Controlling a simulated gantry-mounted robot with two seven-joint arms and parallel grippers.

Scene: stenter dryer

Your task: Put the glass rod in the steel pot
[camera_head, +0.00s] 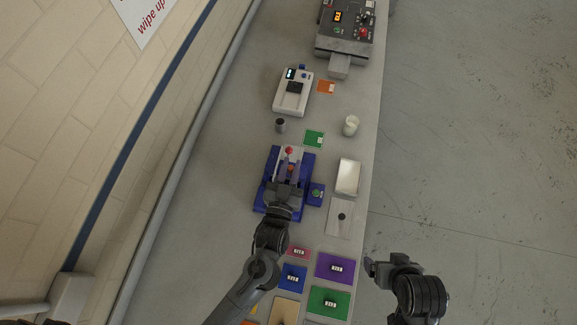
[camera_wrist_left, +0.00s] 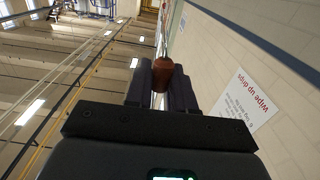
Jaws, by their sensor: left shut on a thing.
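My left gripper (camera_head: 286,182) is over the blue device (camera_head: 268,197) on the bench. In the left wrist view it is shut on a reddish-brown cylindrical piece (camera_wrist_left: 163,75) with a thin tip beyond it. I cannot tell whether this piece is part of the glass rod. A small grey metal cup (camera_head: 280,126), seemingly the steel pot, stands beyond the blue device, apart from the gripper. I cannot make out a separate glass rod. My right gripper (camera_head: 372,267) is off the bench's right edge; its jaws are not clear.
A white jar (camera_head: 351,126), a white tray (camera_head: 347,177) and a grey plate (camera_head: 339,217) lie along the right side. A white instrument (camera_head: 293,92) and a dark control box (camera_head: 345,30) stand farther back. Coloured cards (camera_head: 335,267) cover the near bench. The wall runs along the left.

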